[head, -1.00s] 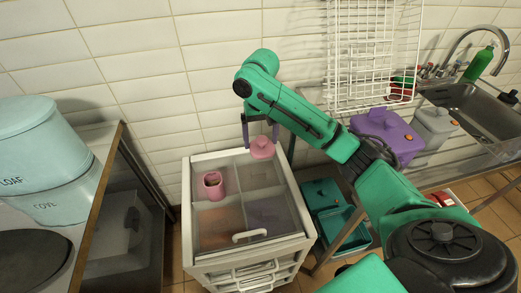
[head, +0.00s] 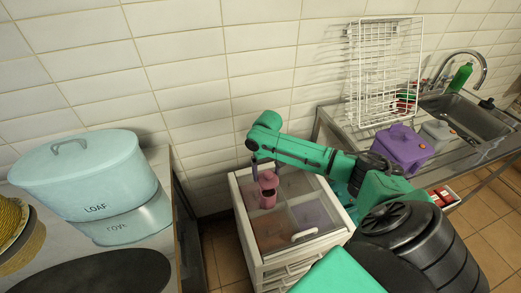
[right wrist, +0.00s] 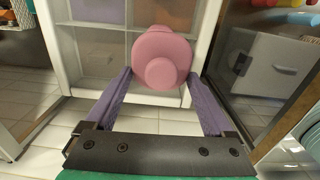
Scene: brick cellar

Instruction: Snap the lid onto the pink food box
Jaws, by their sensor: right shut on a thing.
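The pink food box (head: 268,202) stands upright on the clear top of the white drawer unit (head: 248,217). The pink lid (head: 268,180) is over the box's mouth, and I cannot tell whether it touches the rim or is pressed down. My right gripper (head: 267,169) points down and is shut on the lid. In the right wrist view the round lid (right wrist: 163,73) with its knob sits between the purple fingers (right wrist: 161,75) and hides most of the box. My left gripper is not in view.
A counter with a pale blue bread bin (head: 85,175) stands on the left. A purple container (head: 403,148), a wire rack (head: 385,70) and a sink (head: 465,118) are on the right. The unit's top is clear around the box, and a tiled wall is behind.

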